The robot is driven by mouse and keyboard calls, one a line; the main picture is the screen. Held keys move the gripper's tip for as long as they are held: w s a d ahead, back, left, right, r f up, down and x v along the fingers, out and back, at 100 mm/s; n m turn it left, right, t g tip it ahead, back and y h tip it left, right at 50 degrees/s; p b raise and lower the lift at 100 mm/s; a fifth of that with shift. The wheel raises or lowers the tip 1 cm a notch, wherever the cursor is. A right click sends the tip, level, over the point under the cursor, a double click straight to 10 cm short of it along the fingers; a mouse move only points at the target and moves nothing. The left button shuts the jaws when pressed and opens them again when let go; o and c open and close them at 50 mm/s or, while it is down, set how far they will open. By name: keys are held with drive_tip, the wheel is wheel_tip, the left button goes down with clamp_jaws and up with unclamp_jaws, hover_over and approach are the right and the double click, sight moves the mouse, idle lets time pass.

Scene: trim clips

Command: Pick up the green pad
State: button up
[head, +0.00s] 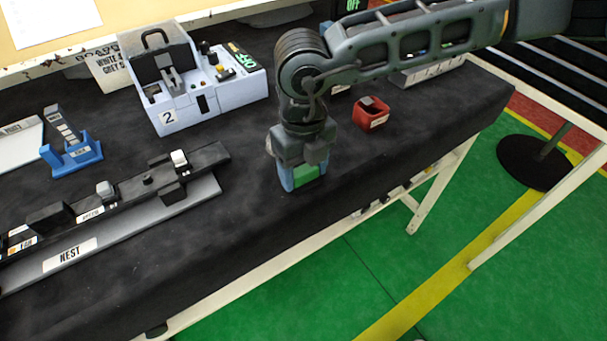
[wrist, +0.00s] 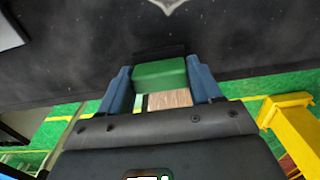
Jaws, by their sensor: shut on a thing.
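The green pad (head: 307,173) is between the fingers of my gripper (head: 303,181), close to the front edge of the black table. In the wrist view the green pad (wrist: 160,74) sits between the two blue fingers of my gripper (wrist: 160,80), which touch its left and right sides. My gripper is shut on it. I cannot tell whether the pad is touching the tabletop or just above it. Part of the pad is hidden by the gripper in the head view.
A red holder (head: 371,114) stands to the right behind my gripper. A grey station marked 2 (head: 205,95) stands at the back left. A black rail with clips (head: 120,196) lies on the left by the NEST plate (head: 72,254). A blue stand (head: 72,153) is farther left.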

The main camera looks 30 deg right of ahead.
sight(305, 169)
drive_tip(key=shift+r, duration=0.1)
drive_tip(key=shift+r, duration=0.6)
wheel_tip(305, 169, up, 3)
drive_tip(key=shift+d+f+b, duration=0.1)
drive_tip(key=shift+b, duration=0.55)
drive_tip(key=s+d+r, duration=0.2)
drive_tip(key=s, duration=0.1)
drive_tip(key=s+d+r+b, duration=0.1)
drive_tip(key=s+d+r, duration=0.1)
drive_tip(key=s+d, duration=0.1)
drive_tip(key=s+d+r+b, duration=0.1)
drive_tip(key=s+d+r, duration=0.1)
drive_tip(key=s, duration=0.1)
drive_tip(key=shift+d+r, duration=0.2)
drive_tip(key=shift+r, duration=0.2)
